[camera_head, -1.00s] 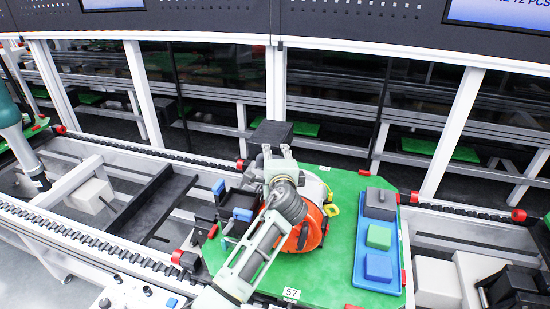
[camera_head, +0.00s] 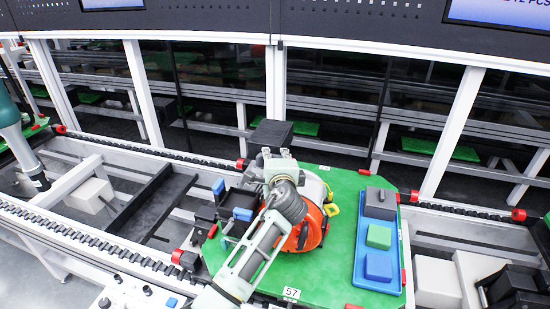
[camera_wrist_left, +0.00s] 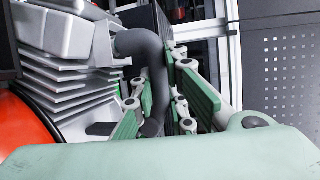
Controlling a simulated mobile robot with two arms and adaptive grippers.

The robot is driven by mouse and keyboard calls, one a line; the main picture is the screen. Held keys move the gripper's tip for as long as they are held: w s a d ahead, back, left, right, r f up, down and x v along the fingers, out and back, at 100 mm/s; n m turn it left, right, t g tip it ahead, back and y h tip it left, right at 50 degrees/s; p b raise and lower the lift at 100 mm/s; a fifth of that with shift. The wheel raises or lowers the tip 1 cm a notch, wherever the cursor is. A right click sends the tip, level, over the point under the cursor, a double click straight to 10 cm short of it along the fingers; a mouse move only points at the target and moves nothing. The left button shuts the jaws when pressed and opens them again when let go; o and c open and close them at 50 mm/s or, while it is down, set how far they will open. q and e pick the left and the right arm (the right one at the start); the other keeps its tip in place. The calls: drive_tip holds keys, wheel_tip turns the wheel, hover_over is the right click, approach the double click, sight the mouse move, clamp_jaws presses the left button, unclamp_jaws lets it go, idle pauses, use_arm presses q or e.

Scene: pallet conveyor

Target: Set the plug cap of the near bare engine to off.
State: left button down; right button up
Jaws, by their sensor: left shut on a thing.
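The near bare engine, with its orange round housing (camera_head: 313,228), stands on a green pallet (camera_head: 340,200) marked 57. In the left wrist view its grey finned cylinder (camera_wrist_left: 65,85) fills the left side, with part of the orange housing (camera_wrist_left: 18,125) below. The dark grey, bent plug cap (camera_wrist_left: 150,60) lies between the green pads of my left gripper (camera_wrist_left: 160,105). In the head view my left gripper (camera_head: 277,160) is at the far upper side of the engine, shut on the plug cap, which it hides there. My right gripper is not in view.
A blue tray (camera_head: 393,272) with grey, green and blue blocks lies on the pallet's right side. Blue and black fixtures (camera_head: 237,214) are left of the engine. A black block (camera_head: 271,133) stands behind my gripper. Conveyor rails (camera_head: 90,240) run along both sides.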

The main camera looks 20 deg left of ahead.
use_arm(q)
drive_tip(key=shift+d+r+m, duration=0.1)
drive_tip(key=shift+r+m, duration=0.1)
drive_tip(key=shift+m, duration=0.5)
drive_tip(key=shift+d+r+m+t+y+b, duration=0.2)
drive_tip(key=shift+r+m+t+y+b, duration=0.15)
drive_tip(key=shift+m, duration=0.4)
drive_tip(key=shift+d+r+m+t+y+b, duration=0.25)
drive_tip(key=shift+m+t, duration=0.2)
drive_tip(key=shift+m, duration=0.35)
drive_tip(key=shift+d+r+m+t+y+b, duration=0.25)
drive_tip(key=shift+m+t+b, duration=0.15)
drive_tip(key=shift+m, duration=0.35)
drive_tip(key=c, duration=1.7)
unclamp_jaws()
drive_tip(key=shift+s, duration=0.1)
